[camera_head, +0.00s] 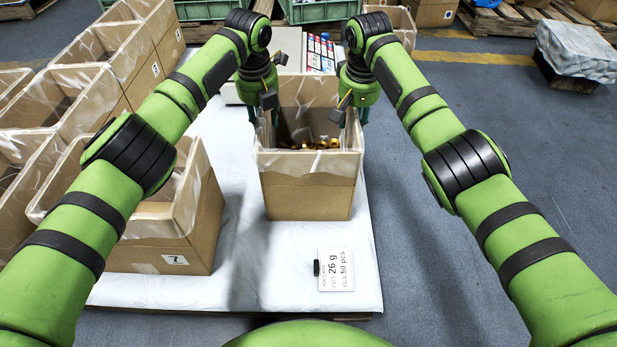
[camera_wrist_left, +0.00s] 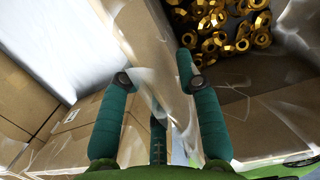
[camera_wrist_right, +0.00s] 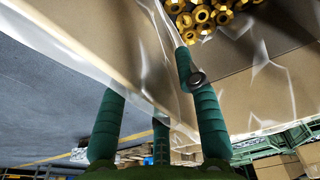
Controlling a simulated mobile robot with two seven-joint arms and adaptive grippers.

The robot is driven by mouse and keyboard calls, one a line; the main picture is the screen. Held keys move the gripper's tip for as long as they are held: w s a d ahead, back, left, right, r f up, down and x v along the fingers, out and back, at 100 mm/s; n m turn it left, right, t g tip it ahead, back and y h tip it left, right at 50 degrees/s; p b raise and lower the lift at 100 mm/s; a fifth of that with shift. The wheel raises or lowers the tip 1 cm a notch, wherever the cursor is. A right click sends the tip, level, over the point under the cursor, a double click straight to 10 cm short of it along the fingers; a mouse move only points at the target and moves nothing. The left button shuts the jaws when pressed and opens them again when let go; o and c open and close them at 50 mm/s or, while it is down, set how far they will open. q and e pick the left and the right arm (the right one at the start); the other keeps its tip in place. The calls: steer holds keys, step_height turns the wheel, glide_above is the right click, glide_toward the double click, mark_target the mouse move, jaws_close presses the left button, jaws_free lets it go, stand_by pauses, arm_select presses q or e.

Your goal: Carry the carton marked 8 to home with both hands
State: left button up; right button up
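An open-topped brown carton (camera_head: 306,192) with a clear liner stands upright on the white-covered surface, in the middle of the head view. Gold nut-like parts (camera_head: 318,144) lie inside it and also show in the left wrist view (camera_wrist_left: 222,28). I see no number on its visible face. My left gripper (camera_head: 263,112) is at its left wall, one finger inside and one outside. My right gripper (camera_head: 350,112) straddles its right wall the same way. Both look open, with gaps between the fingers.
A carton marked 7 (camera_head: 172,240) stands close to the left, with more cartons (camera_head: 88,90) behind it. A scale-like box (camera_head: 290,45) is behind the middle carton. A card reading 26 g, 50 pcs (camera_head: 336,270) lies in front.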

steer(key=shift+r, duration=0.25)
arm_select(q)
step_height(320, 180, up, 11)
steer(key=s, duration=0.1)
steer(key=shift+s+r, duration=0.2)
steer(key=shift+s, duration=0.15)
arm_select(e)
step_height(320, 180, up, 11)
steer(key=s, duration=0.2)
steer(key=shift+r, duration=0.2)
